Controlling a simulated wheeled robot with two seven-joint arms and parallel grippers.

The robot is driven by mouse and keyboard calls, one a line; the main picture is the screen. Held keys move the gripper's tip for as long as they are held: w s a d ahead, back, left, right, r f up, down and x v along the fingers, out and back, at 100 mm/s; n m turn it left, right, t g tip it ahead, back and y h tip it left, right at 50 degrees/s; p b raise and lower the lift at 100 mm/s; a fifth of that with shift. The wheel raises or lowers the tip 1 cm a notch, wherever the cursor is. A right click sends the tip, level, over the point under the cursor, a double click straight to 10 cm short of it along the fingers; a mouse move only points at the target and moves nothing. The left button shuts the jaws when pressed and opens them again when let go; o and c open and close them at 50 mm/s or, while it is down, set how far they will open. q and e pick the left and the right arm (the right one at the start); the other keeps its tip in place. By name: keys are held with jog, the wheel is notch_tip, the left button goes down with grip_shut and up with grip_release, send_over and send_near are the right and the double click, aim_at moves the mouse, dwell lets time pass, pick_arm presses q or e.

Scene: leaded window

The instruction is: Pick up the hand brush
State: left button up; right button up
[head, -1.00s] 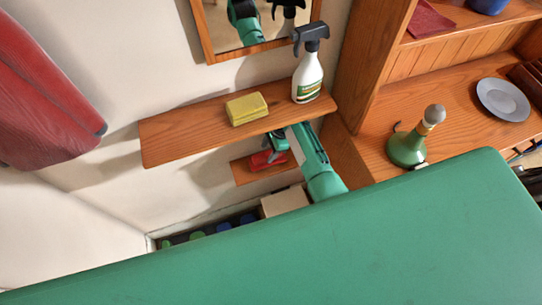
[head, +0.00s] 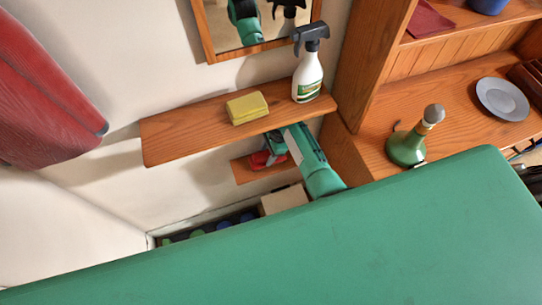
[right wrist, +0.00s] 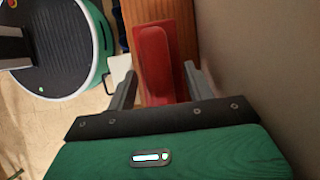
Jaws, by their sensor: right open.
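The hand brush, a red object (head: 258,161), lies on the small lower wooden shelf in the head view, partly covered by my right gripper (head: 272,146). In the right wrist view the red brush (right wrist: 154,55) lies lengthwise on the wood, ahead of and between the two grey fingers of my right gripper (right wrist: 160,88). The fingers are apart, one on each side of its near end, and hold nothing. I cannot tell whether they touch it. Its bristles are not visible. My left gripper is not in view.
The upper shelf (head: 185,135) hangs just above my right gripper and carries a yellow sponge (head: 247,107) and a spray bottle (head: 308,75). A wall (right wrist: 265,70) runs close along the right of the wrist view. A pale box (head: 284,197) is below.

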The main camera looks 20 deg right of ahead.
jog(key=c, duration=1.1)
jog(key=shift+r, duration=0.6)
jog(key=r, duration=0.2)
jog(key=shift+s+r+b, duration=0.35)
jog(key=s, duration=0.5)
jog(key=s+b, duration=0.1)
jog(key=s, duration=1.1)
jog(key=shift+s+d, duration=0.15)
jog(key=shift+d, duration=0.2)
